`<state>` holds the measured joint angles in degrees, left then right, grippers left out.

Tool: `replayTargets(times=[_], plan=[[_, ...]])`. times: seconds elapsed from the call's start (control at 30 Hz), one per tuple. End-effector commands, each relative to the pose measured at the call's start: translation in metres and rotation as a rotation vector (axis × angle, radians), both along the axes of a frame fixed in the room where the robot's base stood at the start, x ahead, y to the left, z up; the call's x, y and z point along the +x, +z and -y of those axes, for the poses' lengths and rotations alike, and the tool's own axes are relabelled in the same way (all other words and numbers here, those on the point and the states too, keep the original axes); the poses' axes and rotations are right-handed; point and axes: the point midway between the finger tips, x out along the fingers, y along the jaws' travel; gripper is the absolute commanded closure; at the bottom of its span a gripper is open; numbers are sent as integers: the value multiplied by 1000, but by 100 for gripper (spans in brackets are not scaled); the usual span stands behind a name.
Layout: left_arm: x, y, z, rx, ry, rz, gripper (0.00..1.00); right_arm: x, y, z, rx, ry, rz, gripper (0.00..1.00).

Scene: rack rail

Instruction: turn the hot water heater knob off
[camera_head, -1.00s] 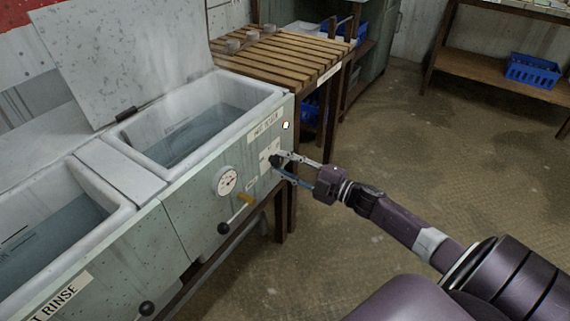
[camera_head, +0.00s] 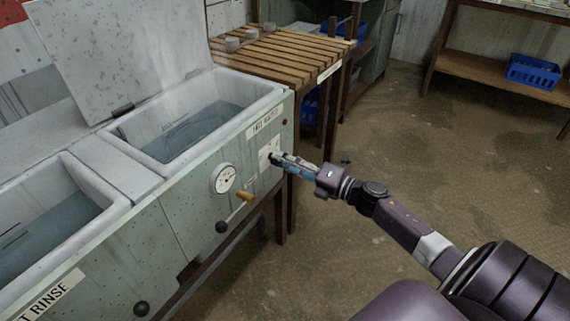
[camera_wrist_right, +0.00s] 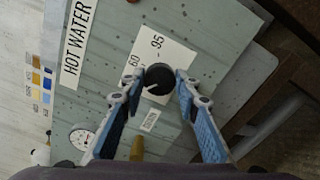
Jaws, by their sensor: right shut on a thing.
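The black round heater knob (camera_wrist_right: 158,79) sits on a white scale plate marked 60 and 95 on the front panel of the hot water tank (camera_head: 262,95). Its pale pointer mark faces the lower left in the right wrist view. My right gripper (camera_head: 279,159) is shut on the knob, one finger on each side, and its fingers look nearly edge-on in the head view. They hide part of the knob there. The "HOT WATER" label (camera_wrist_right: 75,45) is beside the plate. A small light (camera_head: 284,122) on the panel looks dark. My left gripper is out of view.
A slatted wooden table (camera_head: 290,58) adjoins the tank. The floor to the right is clear.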

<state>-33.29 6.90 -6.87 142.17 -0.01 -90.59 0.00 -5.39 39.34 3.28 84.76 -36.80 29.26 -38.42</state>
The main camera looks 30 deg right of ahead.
Motion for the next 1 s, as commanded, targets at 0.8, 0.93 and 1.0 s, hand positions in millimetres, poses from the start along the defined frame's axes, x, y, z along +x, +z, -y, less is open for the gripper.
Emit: replayTargets(times=[0.8, 0.93, 1.0], plan=[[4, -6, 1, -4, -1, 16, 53, -1, -2, -1, -126, 2, 49, 95], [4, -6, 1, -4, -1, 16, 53, -1, -2, -1, -125, 2, 48, 61], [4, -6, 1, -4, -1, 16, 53, -1, -1, -1, -125, 1, 49, 53]])
